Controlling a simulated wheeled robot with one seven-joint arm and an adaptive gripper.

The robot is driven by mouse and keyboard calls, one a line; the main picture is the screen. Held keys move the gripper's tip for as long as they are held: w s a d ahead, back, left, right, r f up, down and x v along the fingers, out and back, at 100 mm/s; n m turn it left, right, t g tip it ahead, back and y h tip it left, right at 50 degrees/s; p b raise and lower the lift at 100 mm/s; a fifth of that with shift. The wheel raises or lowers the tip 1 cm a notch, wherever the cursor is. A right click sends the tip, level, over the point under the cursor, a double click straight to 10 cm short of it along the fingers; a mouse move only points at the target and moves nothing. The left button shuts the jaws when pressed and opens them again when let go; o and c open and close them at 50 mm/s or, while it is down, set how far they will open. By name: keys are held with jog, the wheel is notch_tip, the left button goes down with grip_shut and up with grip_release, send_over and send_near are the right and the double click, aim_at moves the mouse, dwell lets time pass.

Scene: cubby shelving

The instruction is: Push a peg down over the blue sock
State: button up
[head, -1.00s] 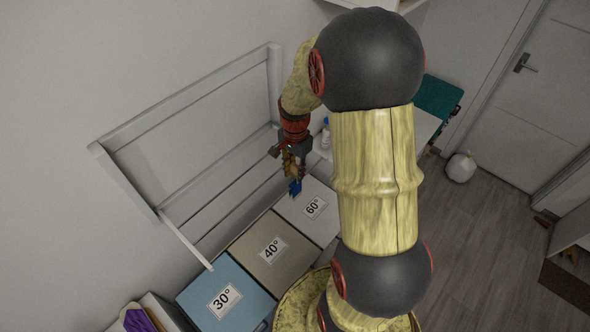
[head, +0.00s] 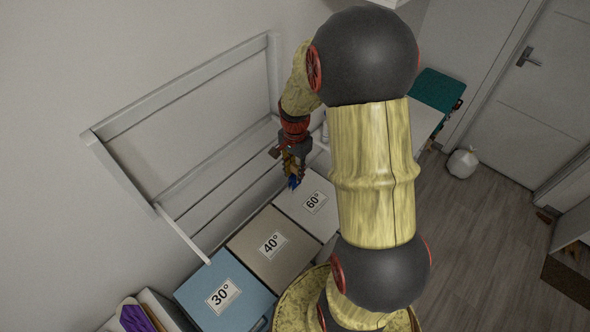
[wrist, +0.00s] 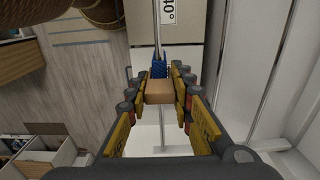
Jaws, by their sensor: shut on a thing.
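My gripper (wrist: 160,90) is shut on a tan block-like peg (wrist: 160,87), seen end-on between the yellow finger pads in the wrist view. A small ridged blue piece (wrist: 160,67), which looks like the blue sock, shows just past the peg, in line with a thin pale rail. I cannot tell whether the peg touches or straddles it. In the head view my gripper (head: 292,174) points down beside the white box marked 60°, with the blue sock (head: 293,183) at its tips. The fingers hide most of the peg there.
White (head: 311,197), beige (head: 270,246) and blue (head: 222,294) boxes with temperature labels stand in a row below. A pale slatted frame (head: 178,98) stands along the wall to the left. A purple item (head: 136,318) lies in a bin at the lower left.

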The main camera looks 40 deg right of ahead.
jog(key=shift+f, duration=0.25)
jog(key=o, duration=0.8)
jog(key=shift+r, duration=0.1)
notch_tip(320, 180, up, 12)
jog(key=shift+f, duration=0.1)
dwell(0.4)
